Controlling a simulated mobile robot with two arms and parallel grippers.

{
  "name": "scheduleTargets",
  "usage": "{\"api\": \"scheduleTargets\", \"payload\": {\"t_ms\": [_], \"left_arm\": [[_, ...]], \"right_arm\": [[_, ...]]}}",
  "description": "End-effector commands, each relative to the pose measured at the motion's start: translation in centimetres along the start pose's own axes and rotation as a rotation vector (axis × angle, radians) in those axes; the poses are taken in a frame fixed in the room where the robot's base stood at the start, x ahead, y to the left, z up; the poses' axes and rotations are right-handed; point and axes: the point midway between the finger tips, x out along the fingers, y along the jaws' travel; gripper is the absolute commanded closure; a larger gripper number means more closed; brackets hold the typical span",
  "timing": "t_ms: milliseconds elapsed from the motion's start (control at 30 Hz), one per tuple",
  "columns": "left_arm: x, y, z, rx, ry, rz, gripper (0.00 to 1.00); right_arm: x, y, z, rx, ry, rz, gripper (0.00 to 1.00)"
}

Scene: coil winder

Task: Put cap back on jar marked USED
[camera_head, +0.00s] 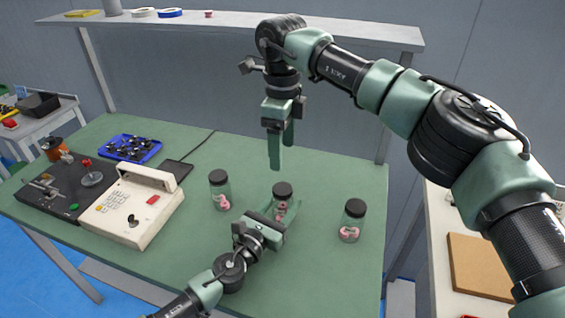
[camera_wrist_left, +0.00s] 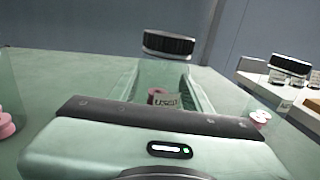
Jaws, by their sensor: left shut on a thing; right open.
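The jar marked USED (camera_wrist_left: 165,75) is clear glass with pink bits inside, and its label shows in the left wrist view. It is the middle jar (camera_head: 281,208) in the head view and stands upright on the green table. A black ribbed cap (camera_wrist_left: 169,43) sits at its mouth; it also shows in the head view (camera_head: 282,189). I cannot tell whether it is screwed tight. My left gripper (camera_head: 279,213) is shut around this jar's body. My right gripper (camera_head: 281,150) is open and empty, pointing down above the cap and apart from it.
Black-capped jars stand to the left (camera_head: 220,191) and right (camera_head: 352,221). A cream machine (camera_head: 130,210), a dark winder (camera_head: 60,188) and a blue tray (camera_head: 130,148) occupy the table's left. A shelf (camera_head: 240,24) runs behind. The table's right rear is clear.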

Motion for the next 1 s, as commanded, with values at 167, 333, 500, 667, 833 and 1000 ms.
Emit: {"api": "scheduleTargets", "payload": {"t_ms": [167, 333, 500, 667, 833, 1000], "left_arm": [[0.0, 0.0, -0.1, 0.0, 0.001, 0.0, 1.0], [0.0, 0.0, 0.0, 0.0, 0.001, 0.0, 1.0], [0.0, 0.0, 0.0, 0.0, 0.001, 0.0, 0.26], [0.0, 0.0, 0.0, 0.0, 0.0, 0.0, 0.26], [-0.1, 0.0, 0.0, 0.0, 0.001, 0.0, 0.26], [-2.1, 0.0, -0.1, 0.0, 0.002, -0.001, 0.26]], "right_arm": [[-1.0, 0.0, 0.0, 0.001, -0.001, 0.0, 0.31], [-1.0, 0.0, 0.0, 0.001, -0.001, 0.001, 0.31], [-1.0, 0.0, 0.0, 0.001, 0.0, 0.001, 0.31], [-1.0, 0.0, 0.0, 0.001, 0.0, 0.001, 0.31], [-1.0, 0.0, 0.0, 0.001, 0.0, 0.001, 0.31], [-1.1, 0.0, 0.0, 0.001, 0.0, 0.001, 0.31]]}}
